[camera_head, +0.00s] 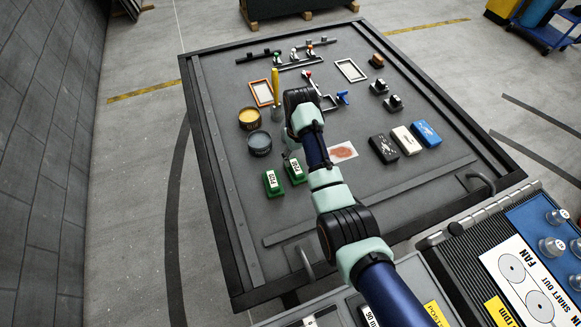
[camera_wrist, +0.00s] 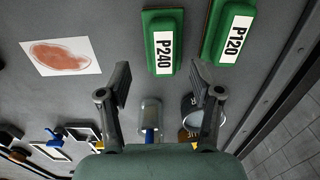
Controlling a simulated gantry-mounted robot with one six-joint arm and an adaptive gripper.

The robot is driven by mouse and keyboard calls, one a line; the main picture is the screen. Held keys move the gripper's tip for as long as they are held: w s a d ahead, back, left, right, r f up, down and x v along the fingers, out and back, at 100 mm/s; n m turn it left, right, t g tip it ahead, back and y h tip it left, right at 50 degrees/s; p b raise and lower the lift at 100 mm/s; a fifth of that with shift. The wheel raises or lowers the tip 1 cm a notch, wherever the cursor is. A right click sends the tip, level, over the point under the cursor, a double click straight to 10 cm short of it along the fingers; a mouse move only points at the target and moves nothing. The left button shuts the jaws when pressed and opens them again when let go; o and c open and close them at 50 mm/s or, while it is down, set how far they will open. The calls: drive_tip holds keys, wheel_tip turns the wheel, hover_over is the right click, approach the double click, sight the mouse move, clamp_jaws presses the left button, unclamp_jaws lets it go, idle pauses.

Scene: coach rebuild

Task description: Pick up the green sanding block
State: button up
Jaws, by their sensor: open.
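Two green sanding blocks lie on the grey table. The one labelled P240 (camera_wrist: 152,61) is nearer the red-brown patch, and it also shows in the head view (camera_head: 291,178). The one labelled P120 (camera_wrist: 215,53) lies to its right in the wrist view and at the left in the head view (camera_head: 268,190). My gripper (camera_wrist: 161,80) is open and empty. In the wrist view its fingertips are just below the P240 block, which appears roughly between them and apart from them. The head view mostly hides my gripper behind my arm.
A yellow tin (camera_head: 249,118) and a grey tin (camera_head: 259,143) stand left of my arm. A white card with a red-brown patch (camera_wrist: 60,56) lies beside the P240 block. Black, white (camera_head: 406,140) and blue blocks (camera_head: 426,134) lie at right. Front table area is fairly clear.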

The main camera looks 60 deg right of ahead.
sight(296, 166)
drive_tip(key=f, duration=0.2)
drive_tip(key=f+b, duration=0.1)
drive_tip(key=f, duration=0.1)
drive_tip(key=f+b, duration=0.1)
drive_tip(key=f, duration=0.1)
drive_tip(key=shift+w+a+f, duration=0.1)
drive_tip(key=shift+w+f, duration=0.1)
drive_tip(key=shift+w, duration=0.05)
drive_tip(key=shift+r, duration=0.1)
clamp_jaws()
drive_tip(key=shift+r, duration=0.1)
wheel_tip(296, 166, up, 20)
drive_tip(key=p, duration=0.9)
